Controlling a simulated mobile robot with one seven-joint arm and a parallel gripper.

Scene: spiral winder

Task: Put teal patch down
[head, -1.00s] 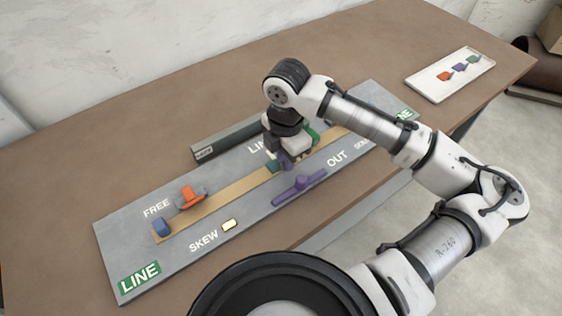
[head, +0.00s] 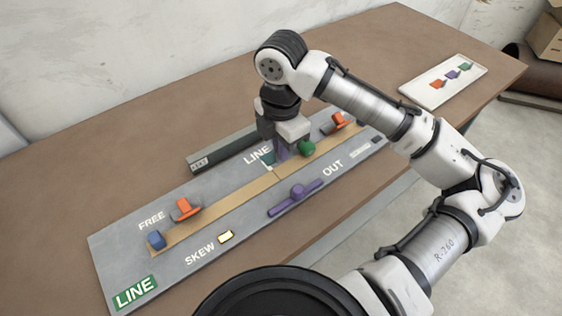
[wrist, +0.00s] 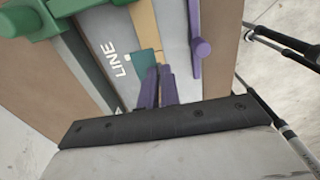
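The teal patch (head: 267,156) is at the fingertips of my gripper (head: 281,155), above the grey board (head: 115,250), beside the LINE lettering and toward the back edge of the tan strip (head: 225,201). In the wrist view, the purple fingers (wrist: 159,72) are nearly together. The teal patch (wrist: 145,62) extends to the left from their tips. The gripper looks shut on it, though the grasped edge is partly hidden. The tan strip shows a seam just in front of the gripper. Whether the patch touches the board cannot be told.
A purple bar with a knob (head: 297,192) lies in front of the strip. A green knob (head: 306,148) is right of my gripper. Orange clamps stand at left (head: 184,208) and right (head: 337,121). A dark grey rail (head: 222,151) is behind. A white tray (head: 413,93) is far right.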

